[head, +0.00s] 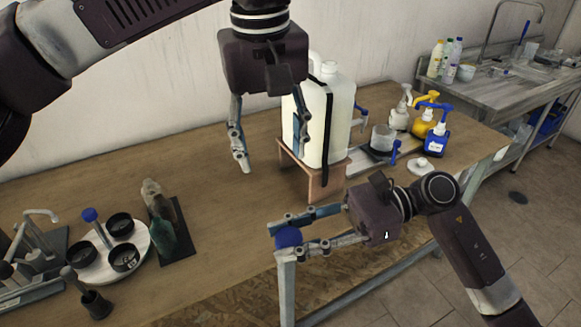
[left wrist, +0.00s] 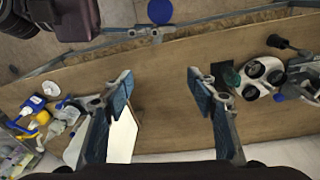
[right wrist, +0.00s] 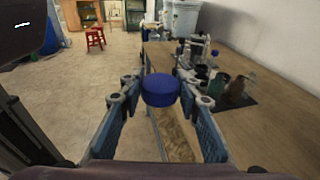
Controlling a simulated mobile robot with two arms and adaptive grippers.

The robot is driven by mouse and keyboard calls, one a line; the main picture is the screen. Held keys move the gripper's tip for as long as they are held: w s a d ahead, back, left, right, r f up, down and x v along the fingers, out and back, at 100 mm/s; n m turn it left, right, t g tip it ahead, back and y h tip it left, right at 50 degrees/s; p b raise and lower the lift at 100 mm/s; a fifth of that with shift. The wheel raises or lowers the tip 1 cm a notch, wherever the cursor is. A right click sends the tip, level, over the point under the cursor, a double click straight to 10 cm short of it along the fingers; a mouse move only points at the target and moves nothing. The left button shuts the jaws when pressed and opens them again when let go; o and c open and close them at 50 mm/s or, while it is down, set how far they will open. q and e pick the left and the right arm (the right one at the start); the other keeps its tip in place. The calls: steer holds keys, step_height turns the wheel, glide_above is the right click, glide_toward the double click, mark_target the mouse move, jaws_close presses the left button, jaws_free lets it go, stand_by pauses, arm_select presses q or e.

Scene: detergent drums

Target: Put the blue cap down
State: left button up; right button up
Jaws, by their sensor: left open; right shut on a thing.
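The blue cap (head: 288,237) is held by my right gripper (head: 279,238), which is shut on it near the table's front edge. In the right wrist view the blue cap (right wrist: 161,90) sits between the fingertips. The left wrist view also shows the cap (left wrist: 159,12) at the top. I cannot tell whether it touches the table. My left gripper (head: 271,160) is open and empty above the table, with one finger in front of the white drum (head: 329,115). In the left wrist view the space between its fingers (left wrist: 160,82) shows bare tabletop.
The drum stands on a small wooden stand (head: 326,182). A round white tray (head: 103,240) with black cups is at the left, beside a dark mat with bottles (head: 168,237). Pump bottles (head: 424,122) stand at the back right. The table (head: 215,215) is clear in the middle.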

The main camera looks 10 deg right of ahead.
arm_select(q)
steer(key=g, duration=0.1)
glide_above(290, 235)
step_height(290, 235, down, 11)
steer(key=shift+f, duration=0.15)
stand_by(0.3)
steer(key=c, duration=1.2)
arm_select(e)
steer(key=o, duration=0.8)
